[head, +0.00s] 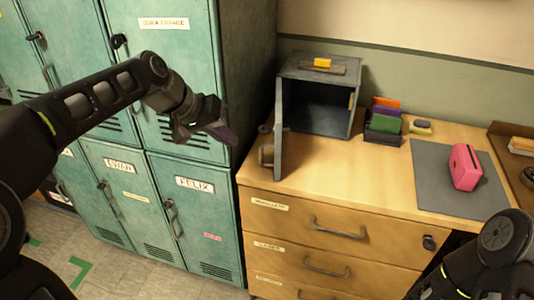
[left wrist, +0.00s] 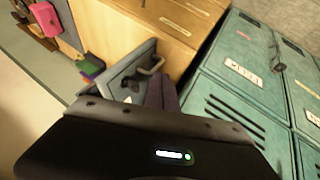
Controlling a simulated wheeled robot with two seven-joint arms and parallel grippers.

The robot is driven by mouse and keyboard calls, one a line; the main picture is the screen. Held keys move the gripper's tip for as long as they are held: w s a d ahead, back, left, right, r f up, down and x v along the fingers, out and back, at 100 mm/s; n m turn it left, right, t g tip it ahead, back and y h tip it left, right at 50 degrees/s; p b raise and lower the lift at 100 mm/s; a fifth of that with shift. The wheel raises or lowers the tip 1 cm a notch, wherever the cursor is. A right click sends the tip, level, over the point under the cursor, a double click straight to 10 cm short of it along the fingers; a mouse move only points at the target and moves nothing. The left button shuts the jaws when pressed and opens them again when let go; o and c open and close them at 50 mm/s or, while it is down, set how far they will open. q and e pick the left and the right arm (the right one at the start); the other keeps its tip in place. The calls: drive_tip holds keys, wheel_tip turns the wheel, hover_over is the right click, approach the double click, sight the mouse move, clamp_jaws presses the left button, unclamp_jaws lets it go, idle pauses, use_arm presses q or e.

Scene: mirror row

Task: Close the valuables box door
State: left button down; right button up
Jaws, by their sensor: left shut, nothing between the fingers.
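The grey valuables box (head: 288,72) stands on the wooden drawer cabinet, with its dark inside showing. Its door (head: 279,135) is swung wide open on the left side and points toward the front, with a round knob on its outer left face. In the left wrist view the grey box door (left wrist: 132,66) shows just beyond my fingers, with a handle on it. My left gripper (head: 222,134) is shut and empty, in front of the green lockers, to the left of the door and apart from it. Its fingers also show in the left wrist view (left wrist: 161,94). Only part of my right arm shows; its gripper is hidden.
A yellow block (head: 322,62) lies on the box top. Right of the box are a dark organizer with colored items (head: 386,122), a grey mat (head: 432,192) with a pink case (head: 465,167), and a wooden tray (head: 497,130). Green lockers (head: 165,60) stand at left.

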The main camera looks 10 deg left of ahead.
sight(260, 150)
use_arm(q)
drive_tip(key=shift+s+a+r, duration=0.1)
drive_tip(key=shift+s+r, duration=0.1)
drive_tip(key=shift+r, duration=0.35)
drive_tip(key=shift+s+a+r, duration=0.1)
drive_tip(key=shift+s+r, duration=0.05)
drive_tip(key=shift+r, duration=0.35)
drive_tip(key=shift+f, duration=0.1)
drive_tip(key=w+d+f, duration=0.1)
drive_tip(key=d+f, duration=0.1)
drive_tip(key=w+d+f+p, duration=0.1)
drive_tip(key=w+d+f, duration=0.1)
drive_tip(key=f, duration=0.1)
drive_tip(key=w+d+f+p, duration=0.1)
drive_tip(key=w+d+f, duration=0.1)
drive_tip(key=shift+w+d+f, duration=0.1)
drive_tip(key=shift+d+f, duration=0.25)
drive_tip(key=shift+d, duration=0.05)
drive_tip(key=shift+w+d+f, duration=0.1)
drive_tip(key=shift+d, duration=0.4)
drive_tip(key=shift+d, duration=0.1)
